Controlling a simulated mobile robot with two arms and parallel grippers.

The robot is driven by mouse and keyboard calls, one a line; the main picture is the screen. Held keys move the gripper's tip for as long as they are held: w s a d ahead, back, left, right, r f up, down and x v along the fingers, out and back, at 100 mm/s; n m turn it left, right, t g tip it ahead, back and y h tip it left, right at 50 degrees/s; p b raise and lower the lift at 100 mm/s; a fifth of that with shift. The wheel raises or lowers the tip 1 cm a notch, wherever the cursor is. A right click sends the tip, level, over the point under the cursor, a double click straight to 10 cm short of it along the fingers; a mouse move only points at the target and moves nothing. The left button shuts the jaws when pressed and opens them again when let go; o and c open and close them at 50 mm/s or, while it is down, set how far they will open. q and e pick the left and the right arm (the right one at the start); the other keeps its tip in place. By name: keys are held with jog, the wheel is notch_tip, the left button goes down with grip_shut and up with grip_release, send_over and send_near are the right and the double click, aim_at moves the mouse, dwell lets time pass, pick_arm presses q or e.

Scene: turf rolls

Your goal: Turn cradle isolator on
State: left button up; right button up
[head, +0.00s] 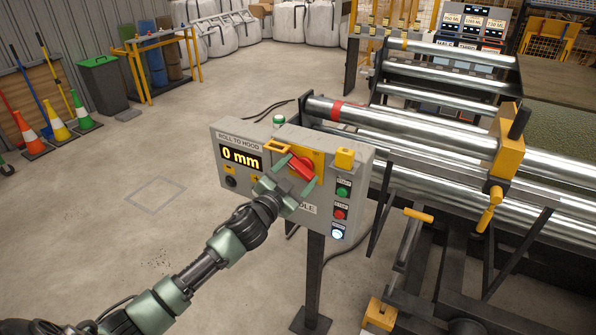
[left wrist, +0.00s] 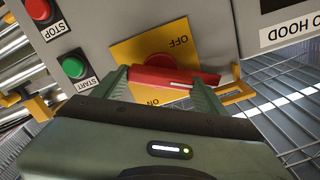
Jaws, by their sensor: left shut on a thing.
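The cradle isolator is a red rotary handle (head: 301,167) on a yellow plate (head: 319,158), on the front of a grey control box (head: 362,185). My left gripper (head: 297,173) reaches it from the lower left, with its green fingers at either side of the handle. In the left wrist view, the red handle (left wrist: 172,82) lies between the two fingertips (left wrist: 165,85), and the gripper is shut on it. OFF and ON show upside down on the yellow plate (left wrist: 200,42) there. The handle lies slanted in the head view. My right gripper is not in view.
Green start (head: 342,191), red stop (head: 340,213) and a lit white-blue button (head: 337,232) sit right of the isolator. A display (head: 240,159) reads 0 mm. A yellow hasp (left wrist: 238,92) is close to the handle. Steel rollers (head: 440,165) stand behind; the floor left is mostly clear.

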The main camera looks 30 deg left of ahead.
pick_arm(q)
jog(key=m, duration=0.6)
jog(key=shift+d+f, duration=0.1)
jog(key=m, duration=0.5)
jog(key=shift+f+m+p, duration=0.15)
jog(key=shift+m+p, duration=0.25)
jog(key=o, duration=1.4)
jog(key=shift+s, duration=0.1)
jog(key=s+b, duration=0.1)
jog(key=s, duration=0.6)
jog(key=shift+s+b, duration=0.3)
